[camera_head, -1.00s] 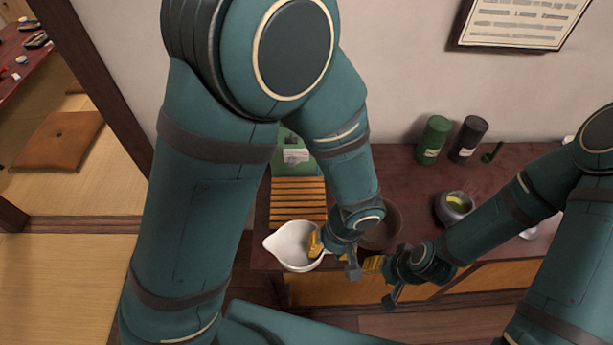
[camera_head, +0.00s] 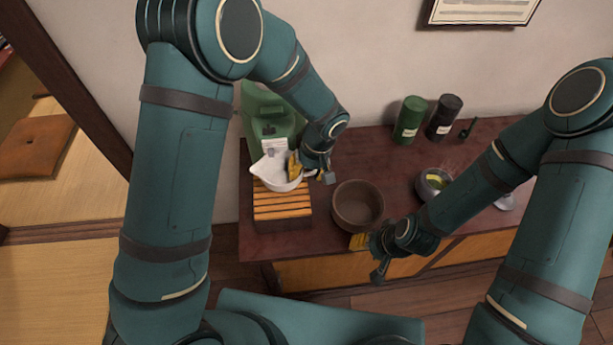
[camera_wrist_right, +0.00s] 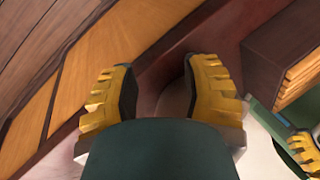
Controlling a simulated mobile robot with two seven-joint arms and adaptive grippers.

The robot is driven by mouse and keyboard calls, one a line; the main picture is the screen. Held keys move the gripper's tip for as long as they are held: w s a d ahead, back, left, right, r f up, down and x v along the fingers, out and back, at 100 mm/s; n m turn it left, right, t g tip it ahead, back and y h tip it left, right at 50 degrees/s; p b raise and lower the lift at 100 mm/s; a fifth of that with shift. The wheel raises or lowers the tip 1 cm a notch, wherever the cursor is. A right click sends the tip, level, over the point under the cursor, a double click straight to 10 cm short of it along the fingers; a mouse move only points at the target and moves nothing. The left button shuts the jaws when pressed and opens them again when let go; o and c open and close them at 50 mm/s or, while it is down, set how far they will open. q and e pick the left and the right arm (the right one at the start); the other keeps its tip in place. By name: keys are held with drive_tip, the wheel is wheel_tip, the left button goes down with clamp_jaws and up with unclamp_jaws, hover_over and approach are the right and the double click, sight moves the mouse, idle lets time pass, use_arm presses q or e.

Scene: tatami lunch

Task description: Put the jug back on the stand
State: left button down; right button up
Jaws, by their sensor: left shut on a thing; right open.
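The white jug (camera_head: 268,172) with a pouring lip is over the back part of the slatted wooden stand (camera_head: 283,205). My left gripper (camera_head: 298,166) is shut on the jug's right side. The jug looks roughly upright, and I cannot tell whether its base touches the slats. The jug hides the rear slats, while the front slats are bare. My right gripper (camera_head: 362,241) is open and empty at the table's front edge, in front of the brown bowl. Its two yellow fingers stand apart in the right wrist view (camera_wrist_right: 160,95).
A green machine (camera_head: 268,112) stands right behind the jug. The brown bowl (camera_head: 358,206) is right of the stand. A green canister (camera_head: 408,120), a black canister (camera_head: 444,118) and a grey pot (camera_head: 432,184) stand further right. The dark red table (camera_head: 385,160) is bare between them.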

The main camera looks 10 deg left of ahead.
sight(304, 185)
use_arm(q)
drive_tip(key=shift+w, duration=0.3)
drive_tip(key=shift+a+f, duration=0.1)
drive_tip(key=shift+f, duration=0.05)
drive_tip(key=shift+d+b+x, duration=0.15)
drive_tip(key=shift+x, duration=0.65)
drive_tip(key=shift+d+b+x, duration=0.15)
drive_tip(key=shift+x, duration=0.6)
drive_tip(key=shift+w+f, duration=0.1)
drive_tip(key=shift+w, duration=0.05)
drive_tip(key=shift+f, duration=0.1)
drive_tip(key=shift+c, duration=2.2)
unclamp_jaws()
